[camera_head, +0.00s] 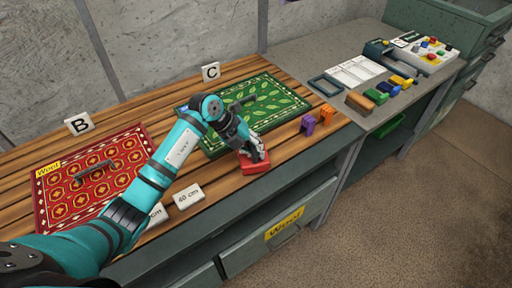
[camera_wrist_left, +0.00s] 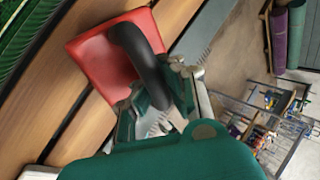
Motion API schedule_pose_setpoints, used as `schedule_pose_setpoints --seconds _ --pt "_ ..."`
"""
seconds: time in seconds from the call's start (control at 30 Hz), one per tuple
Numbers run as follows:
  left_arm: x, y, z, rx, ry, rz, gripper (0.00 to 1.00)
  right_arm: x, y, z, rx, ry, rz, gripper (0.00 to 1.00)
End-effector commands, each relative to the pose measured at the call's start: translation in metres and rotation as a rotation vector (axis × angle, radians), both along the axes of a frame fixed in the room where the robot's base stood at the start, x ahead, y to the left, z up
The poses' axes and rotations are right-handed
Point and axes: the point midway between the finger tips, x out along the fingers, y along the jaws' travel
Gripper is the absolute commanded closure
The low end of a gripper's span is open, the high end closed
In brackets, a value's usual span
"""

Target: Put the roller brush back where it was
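A red block-like tool (camera_head: 256,164) with a black arched handle sits at the front edge of the wooden bench, in front of the green leaf-patterned rug (camera_head: 285,98). It also shows in the left wrist view (camera_wrist_left: 90,60), where its black handle (camera_wrist_left: 140,52) runs between my fingers. My left gripper (camera_head: 254,152) is right at this tool, with its fingers closed about the handle. Whether it touches the bench is hard to tell. One dark bar-like tool (camera_head: 97,170) lies on the red rug (camera_head: 60,208) and another (camera_head: 240,104) lies on the green rug. My right gripper is out of view.
Purple (camera_head: 308,124) and orange (camera_head: 326,113) clips stand right of the green rug. Signs B (camera_head: 79,124) and C (camera_head: 211,72) stand behind the rugs. A 40 cm card (camera_head: 187,197) is at the front edge. The grey side counter (camera_head: 310,56) holds several small items.

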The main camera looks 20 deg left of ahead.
Motion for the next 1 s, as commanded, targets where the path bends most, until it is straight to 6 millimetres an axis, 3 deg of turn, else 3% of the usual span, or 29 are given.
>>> schedule_pose_setpoints --seconds 0.73,0.97,1.0 --pt "0.000 0.001 -0.015 0.003 0.001 0.001 1.00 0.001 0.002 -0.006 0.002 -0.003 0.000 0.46" --pt "-0.001 0.001 -0.016 0.003 0.005 0.001 0.72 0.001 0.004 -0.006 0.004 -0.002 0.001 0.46" --pt "-0.001 0.001 -0.016 0.004 0.004 0.001 0.71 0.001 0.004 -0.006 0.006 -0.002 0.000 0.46"
